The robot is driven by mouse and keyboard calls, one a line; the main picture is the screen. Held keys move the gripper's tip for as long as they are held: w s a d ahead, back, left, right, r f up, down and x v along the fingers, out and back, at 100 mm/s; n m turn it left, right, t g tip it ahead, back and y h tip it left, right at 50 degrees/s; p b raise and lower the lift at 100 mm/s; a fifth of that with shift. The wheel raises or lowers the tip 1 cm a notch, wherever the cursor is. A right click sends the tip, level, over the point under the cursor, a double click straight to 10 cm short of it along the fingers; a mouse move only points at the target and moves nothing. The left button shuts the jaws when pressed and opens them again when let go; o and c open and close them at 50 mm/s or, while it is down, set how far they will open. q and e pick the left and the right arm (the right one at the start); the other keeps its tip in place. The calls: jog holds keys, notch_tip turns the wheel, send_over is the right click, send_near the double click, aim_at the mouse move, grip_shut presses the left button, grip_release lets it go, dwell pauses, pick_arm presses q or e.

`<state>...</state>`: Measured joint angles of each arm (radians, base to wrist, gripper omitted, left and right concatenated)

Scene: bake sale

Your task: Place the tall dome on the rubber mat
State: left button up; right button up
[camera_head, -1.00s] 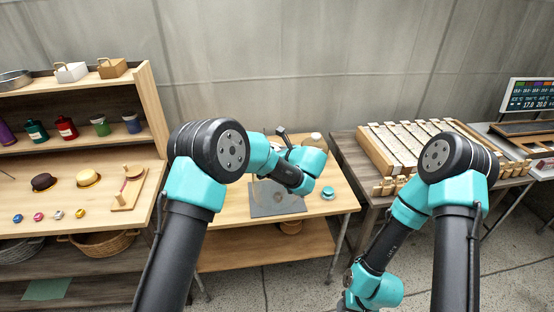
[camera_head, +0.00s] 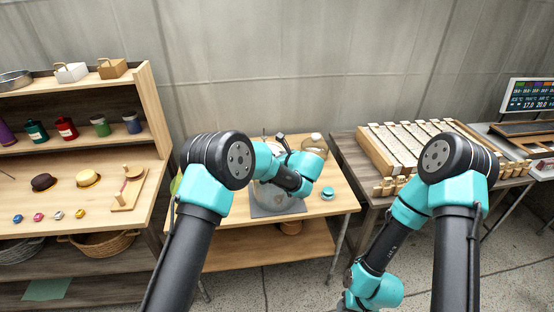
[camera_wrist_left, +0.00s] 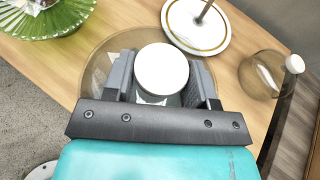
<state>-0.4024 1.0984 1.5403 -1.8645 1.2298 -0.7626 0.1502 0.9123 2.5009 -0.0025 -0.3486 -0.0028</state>
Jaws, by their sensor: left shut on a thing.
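My left gripper (camera_wrist_left: 161,88) is shut on the white knob of a clear glass dome (camera_wrist_left: 98,62), one finger on each side. In the head view, the dome (camera_head: 268,194) shows partly below my left wrist, over the grey rubber mat (camera_head: 292,209) on the wooden table. My left arm hides much of both. I cannot tell whether the dome's rim touches the mat. My right arm hangs low at the right, and its gripper is out of view.
A second glass dome with a white knob (camera_wrist_left: 268,72) stands close by. A gold-rimmed white plate with a post (camera_wrist_left: 198,27) and a green glass stand (camera_wrist_left: 45,18) are also near. A small teal item (camera_head: 328,193) sits right of the mat.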

pick_arm(q)
jog(key=o, duration=1.1)
jog(key=shift+f, duration=0.1)
jog(key=shift+c, duration=0.2)
jog(key=shift+r, duration=0.2)
jog(key=shift+s+d+r, duration=0.15)
jog(key=shift+s+d, duration=0.05)
jog(key=v, duration=1.1)
jog(key=shift+s, duration=0.2)
